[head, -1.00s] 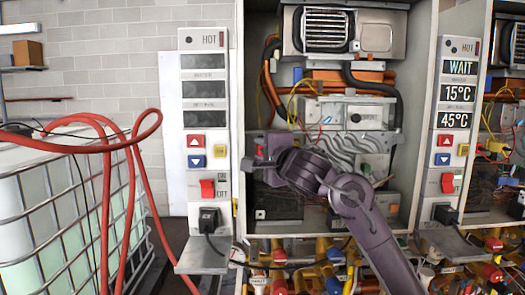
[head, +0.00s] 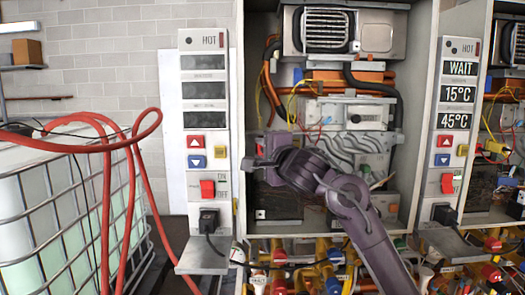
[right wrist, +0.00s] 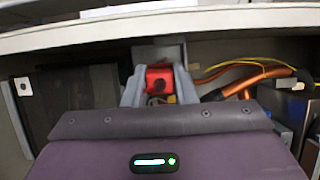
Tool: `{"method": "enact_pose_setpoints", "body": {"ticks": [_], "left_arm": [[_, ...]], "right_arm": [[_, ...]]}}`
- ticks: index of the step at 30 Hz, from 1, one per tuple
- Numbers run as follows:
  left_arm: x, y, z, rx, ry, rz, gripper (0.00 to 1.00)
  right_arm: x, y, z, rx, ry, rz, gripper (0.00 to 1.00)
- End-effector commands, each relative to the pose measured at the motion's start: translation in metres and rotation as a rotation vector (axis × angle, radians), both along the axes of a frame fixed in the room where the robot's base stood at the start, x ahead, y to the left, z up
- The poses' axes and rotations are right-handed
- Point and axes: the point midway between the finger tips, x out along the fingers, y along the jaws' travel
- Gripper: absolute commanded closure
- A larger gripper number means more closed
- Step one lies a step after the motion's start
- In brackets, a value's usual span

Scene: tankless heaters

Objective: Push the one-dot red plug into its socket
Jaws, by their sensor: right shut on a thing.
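The red plug (right wrist: 158,75) shows in the right wrist view between the two grey fingers of my right gripper (right wrist: 160,88). One dark round spot shows on its near face. In the head view my right gripper (head: 263,150) is inside the left part of the open heater cabinet, shut on the plug, with only a little red showing at its jaws. The socket is hidden behind the gripper and plug, so I cannot tell whether the plug touches it. My left gripper is not in view.
The cabinet's left wall and control panel (head: 205,120) stand close beside my gripper. Orange pipes (right wrist: 240,82) and yellow wires run to the right of the plug in the wrist view. A grey-white box (head: 345,112) sits above my arm. Valves and pipes line the bottom.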

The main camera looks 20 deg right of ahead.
Motion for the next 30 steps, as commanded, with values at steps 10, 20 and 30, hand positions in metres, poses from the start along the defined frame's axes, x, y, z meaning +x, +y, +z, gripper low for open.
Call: {"method": "enact_pose_setpoints", "body": {"ticks": [10,20,30], "left_arm": [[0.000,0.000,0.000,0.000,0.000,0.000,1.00],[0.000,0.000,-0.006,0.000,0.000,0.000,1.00],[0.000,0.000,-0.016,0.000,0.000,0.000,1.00]], "right_arm": [[0.001,0.000,0.000,0.000,0.000,0.000,0.50],[-0.012,0.000,-0.002,0.003,-0.002,0.004,0.50],[-0.066,-0.007,-0.001,0.004,0.000,0.005,0.50]]}}
